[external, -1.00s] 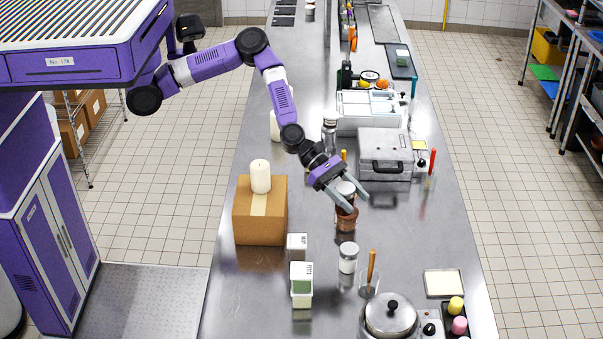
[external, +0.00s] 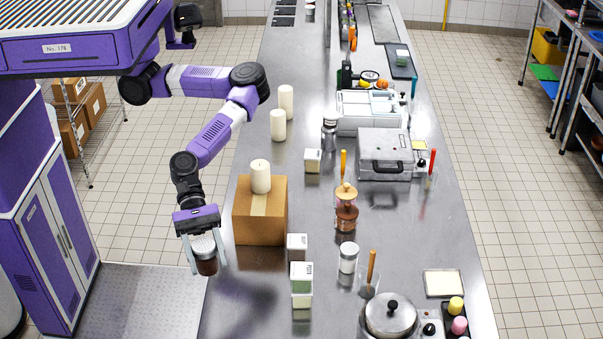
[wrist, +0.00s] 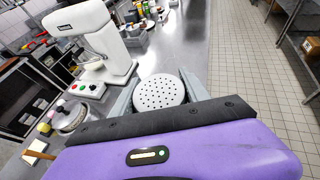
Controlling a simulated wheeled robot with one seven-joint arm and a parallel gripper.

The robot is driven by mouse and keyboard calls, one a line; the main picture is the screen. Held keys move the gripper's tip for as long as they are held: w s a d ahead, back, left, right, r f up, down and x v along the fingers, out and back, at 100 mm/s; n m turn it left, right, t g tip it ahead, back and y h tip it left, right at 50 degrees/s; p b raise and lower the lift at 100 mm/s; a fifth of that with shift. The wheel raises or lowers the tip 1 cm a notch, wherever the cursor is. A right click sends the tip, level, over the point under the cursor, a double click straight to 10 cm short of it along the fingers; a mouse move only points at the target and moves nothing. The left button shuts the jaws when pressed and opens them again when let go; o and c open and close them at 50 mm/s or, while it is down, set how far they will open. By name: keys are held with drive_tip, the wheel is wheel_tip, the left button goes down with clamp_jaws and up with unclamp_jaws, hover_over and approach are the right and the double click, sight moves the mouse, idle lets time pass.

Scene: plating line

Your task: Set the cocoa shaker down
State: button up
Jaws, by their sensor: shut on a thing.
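My gripper (external: 206,268) is shut on the cocoa shaker (external: 206,265), a jar with dark brown contents. Its light perforated lid shows between the fingers in the wrist view (wrist: 160,92). In the external view my gripper and the shaker are at the counter's left edge, left of and lower in the picture than the cardboard box. The shaker looks upright and held up in the air; its height above the counter cannot be told. The steel counter (external: 250,285) has a dark shadow near its left edge.
The cardboard box (external: 250,225) carries a white candle (external: 260,177). Labelled containers (external: 302,285) stand right of my gripper. A brown mill (external: 346,212), a white-lidded jar (external: 348,258) and a lidded pot (external: 390,315) stand further right. Bare counter lies in front of the box.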

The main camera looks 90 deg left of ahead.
drive_tip(key=shift+s+a+r+n+t+y+p, duration=0.5)
drive_tip(key=shift+s+a+r+n+t+p, duration=0.45)
drive_tip(key=shift+s+r, duration=1.6)
drive_tip(key=w+a+f+n+t+y, duration=0.2)
drive_tip(key=w+a+f, duration=0.2)
drive_tip(key=a, duration=0.4)
drive_tip(key=w+a+f+n+t+y+p, duration=0.1)
drive_tip(key=w+a+f+n+t+y, duration=0.15)
drive_tip(key=a, duration=0.45)
drive_tip(key=w+a+f+n+t+y, duration=0.1)
drive_tip(key=w+a+f+n+y, duration=0.2)
drive_tip(key=a, duration=0.5)
drive_tip(key=shift+h, duration=0.55)
drive_tip(key=f, duration=0.7)
drive_tip(key=w+f, duration=0.1)
drive_tip(key=f, duration=0.5)
drive_tip(key=f+b, duration=0.1)
drive_tip(key=f, duration=0.6)
drive_tip(key=shift+w+d+f, duration=0.15)
drive_tip(key=shift+d+f, duration=0.2)
drive_tip(key=shift+f, duration=0.1)
drive_tip(key=o, duration=1.5)
